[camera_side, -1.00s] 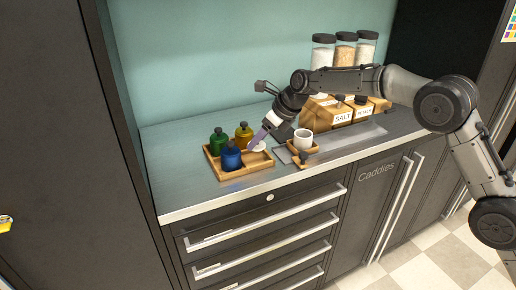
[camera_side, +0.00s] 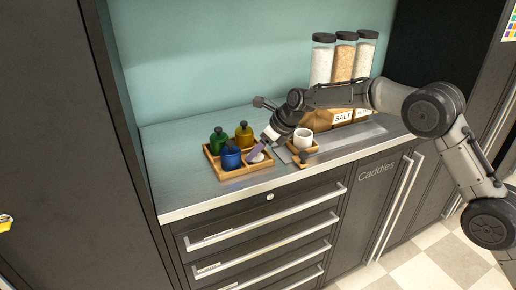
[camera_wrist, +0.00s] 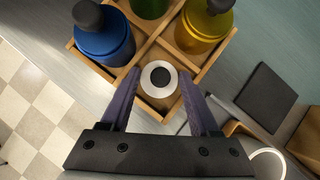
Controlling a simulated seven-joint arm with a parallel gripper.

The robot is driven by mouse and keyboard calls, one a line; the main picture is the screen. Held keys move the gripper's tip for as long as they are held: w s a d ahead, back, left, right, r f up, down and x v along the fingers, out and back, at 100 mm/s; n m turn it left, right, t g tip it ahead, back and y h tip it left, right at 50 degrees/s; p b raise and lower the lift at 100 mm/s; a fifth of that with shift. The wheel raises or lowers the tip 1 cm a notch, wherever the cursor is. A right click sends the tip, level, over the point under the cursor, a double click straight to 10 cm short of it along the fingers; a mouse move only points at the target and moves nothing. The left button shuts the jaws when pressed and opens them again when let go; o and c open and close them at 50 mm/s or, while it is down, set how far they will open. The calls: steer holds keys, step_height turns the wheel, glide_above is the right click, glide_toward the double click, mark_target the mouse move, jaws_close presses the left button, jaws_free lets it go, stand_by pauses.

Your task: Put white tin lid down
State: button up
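The white tin lid (camera_side: 258,157) shows as a white disc with a dark centre and sits in the front-right compartment of the wooden tray (camera_side: 232,178). In the wrist view the lid (camera_wrist: 148,88) lies between the fingertips of my gripper (camera_wrist: 159,72). The two purple fingers stand one on each side of it, with narrow gaps showing. My gripper looks open, tilted down low over the tray in the side view (camera_side: 254,153). One finger partly hides the lid there.
A blue bottle (camera_side: 230,158), a green bottle (camera_side: 218,142) and a yellow bottle (camera_side: 243,138) fill the other compartments. A white cup (camera_side: 303,138) stands on a small wooden caddy (camera_side: 300,152) right of my gripper. Tall jars stand behind.

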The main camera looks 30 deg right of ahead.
steer(key=o, duration=0.4)
steer(key=shift+o, duration=0.2)
steer(key=shift+a+r, duration=0.1)
steer(key=shift+r, duration=0.25)
steer(key=v, duration=1.2)
steer(key=shift+r, duration=0.2)
steer(key=s+d+r+n+h, duration=0.1)
steer(key=s+d+r+n, duration=0.2)
steer(key=s+n, duration=0.3)
steer(key=s+d+r+n, duration=0.3)
steer(key=s, duration=0.5)
steer(key=s+d+r+n+h, duration=0.1)
steer(key=s+d+r+n, duration=0.15)
steer(key=s+n, duration=0.35)
steer(key=s+d+f+n, duration=0.2)
steer(key=s+n, duration=0.2)
steer(key=s, duration=0.4)
steer(key=s+d+f+n+h, duration=0.1)
steer(key=s+d+f+n, duration=0.1)
steer(key=s+n, duration=0.3)
steer(key=s+d+f+n, duration=0.2)
steer(key=s+n, duration=0.3)
steer(key=s, duration=0.6)
steer(key=shift+d+f+h, duration=0.25)
steer(key=shift+f+h, duration=0.05)
steer(key=shift+f, duration=0.4)
steer(key=shift+s, duration=0.15)
